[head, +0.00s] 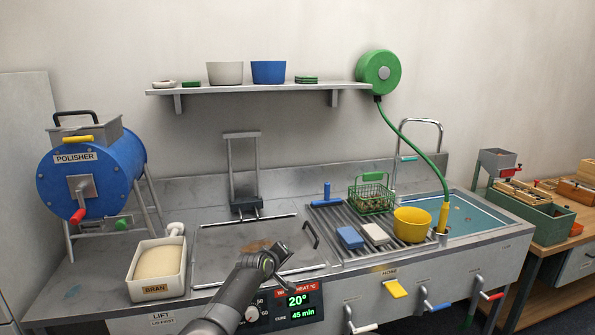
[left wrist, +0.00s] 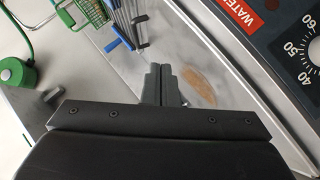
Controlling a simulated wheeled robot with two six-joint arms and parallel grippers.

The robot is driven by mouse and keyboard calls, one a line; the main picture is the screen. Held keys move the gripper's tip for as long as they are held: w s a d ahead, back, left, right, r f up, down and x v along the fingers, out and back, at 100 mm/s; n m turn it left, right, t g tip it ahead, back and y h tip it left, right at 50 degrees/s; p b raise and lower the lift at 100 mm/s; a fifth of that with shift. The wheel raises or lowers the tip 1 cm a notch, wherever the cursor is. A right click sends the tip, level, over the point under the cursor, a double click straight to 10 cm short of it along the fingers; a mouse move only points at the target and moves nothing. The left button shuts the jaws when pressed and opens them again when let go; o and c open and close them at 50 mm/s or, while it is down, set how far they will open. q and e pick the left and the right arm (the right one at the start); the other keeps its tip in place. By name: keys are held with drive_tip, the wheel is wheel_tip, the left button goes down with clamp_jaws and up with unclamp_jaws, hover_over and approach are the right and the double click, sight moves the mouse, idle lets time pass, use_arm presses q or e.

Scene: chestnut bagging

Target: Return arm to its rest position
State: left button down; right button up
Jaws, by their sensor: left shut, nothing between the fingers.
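My left arm comes in from the bottom of the head view, and its gripper (head: 284,258) is above the front part of the steel lid (head: 225,236) on the counter. In the left wrist view the two grey fingers (left wrist: 164,84) are together and hold nothing. A brown patch (left wrist: 198,88) on the lid shows just right of the fingertips there. The gripper appears apart from the lid. My right gripper is in neither view.
The control panel (head: 290,303) is close below the gripper. A bran box (head: 142,283) stands left and the blue polisher (head: 75,183) behind it. A drain rack (head: 340,222) at right bears a green basket (head: 367,196) and a yellow bowl (head: 410,226). A shelf (head: 240,89) is above.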

use_arm(q)
drive_tip(key=s+a+f+m+g+y, duration=0.1)
drive_tip(key=s+a+f+m+g, duration=0.1)
drive_tip(key=s+a+f, duration=0.8)
drive_tip(key=s+a+f+m+g+y, duration=0.1)
drive_tip(key=s+a+f+y, duration=0.1)
drive_tip(key=s+a+f, duration=0.8)
drive_tip(key=s+a+r+m+g+y, duration=0.1)
drive_tip(key=s+a+r+g, duration=0.1)
drive_tip(key=s, duration=1.1)
drive_tip(key=s+a+r+m+g+y, duration=0.1)
drive_tip(key=s+a+r, duration=0.15)
drive_tip(key=s, duration=1.05)
drive_tip(key=s+a+r+m+g+y, duration=0.1)
drive_tip(key=s+r+g, duration=0.15)
drive_tip(key=s, duration=1.05)
wheel_tip(320, 180, down, 23)
drive_tip(key=a, duration=0.2)
drive_tip(key=s+d+f+g, duration=0.1)
drive_tip(key=s+f, duration=1.4)
drive_tip(key=f, duration=0.2)
drive_tip(key=shift+s+d+f+g+h, duration=0.25)
drive_tip(key=shift+g+h, duration=0.1)
drive_tip(key=shift+h, duration=0.05)
